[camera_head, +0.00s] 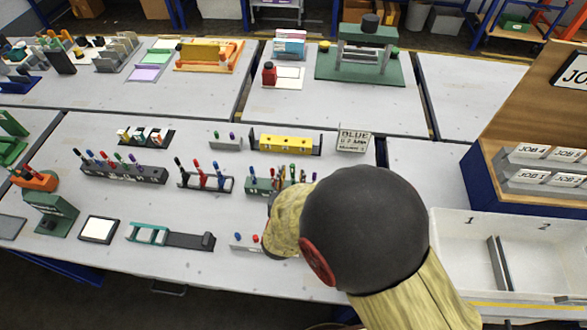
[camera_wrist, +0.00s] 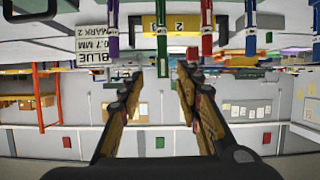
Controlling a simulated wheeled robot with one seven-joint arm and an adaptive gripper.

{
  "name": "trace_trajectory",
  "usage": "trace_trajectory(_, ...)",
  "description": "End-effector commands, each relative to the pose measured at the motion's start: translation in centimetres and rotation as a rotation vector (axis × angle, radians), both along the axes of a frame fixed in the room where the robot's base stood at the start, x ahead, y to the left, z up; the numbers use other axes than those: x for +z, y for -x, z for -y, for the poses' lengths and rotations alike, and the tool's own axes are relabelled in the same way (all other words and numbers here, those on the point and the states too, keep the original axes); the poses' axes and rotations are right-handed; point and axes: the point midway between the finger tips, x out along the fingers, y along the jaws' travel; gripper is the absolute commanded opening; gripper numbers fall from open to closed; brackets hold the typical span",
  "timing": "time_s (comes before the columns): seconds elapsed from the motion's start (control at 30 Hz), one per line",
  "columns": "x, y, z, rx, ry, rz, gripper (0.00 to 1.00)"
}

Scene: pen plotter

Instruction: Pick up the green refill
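A slim upright green refill (camera_wrist: 207,28) stands in a row of coloured refills in the wrist view, which looks upside down. In the head view, a green rack (camera_head: 257,186) of upright refills is partly hidden by my wrist, and my fingers are not clearly visible there.
A yellow block (camera_head: 285,143) and a BLUE sign (camera_head: 353,139) stand behind the rack. A pen rack (camera_head: 205,182) stands to its left. A small block with coloured pegs (camera_head: 246,243) is in front. A white two-compartment bin (camera_head: 470,225) is at right.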

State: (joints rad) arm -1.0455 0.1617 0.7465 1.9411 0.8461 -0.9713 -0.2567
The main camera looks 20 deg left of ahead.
Motion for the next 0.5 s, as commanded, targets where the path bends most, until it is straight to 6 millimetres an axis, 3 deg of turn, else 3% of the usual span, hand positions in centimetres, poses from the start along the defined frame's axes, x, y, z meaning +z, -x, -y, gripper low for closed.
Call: trace_trajectory(0.5, -2.1, -4.5, -1.9, -0.001, -0.001, -0.002, 0.34)
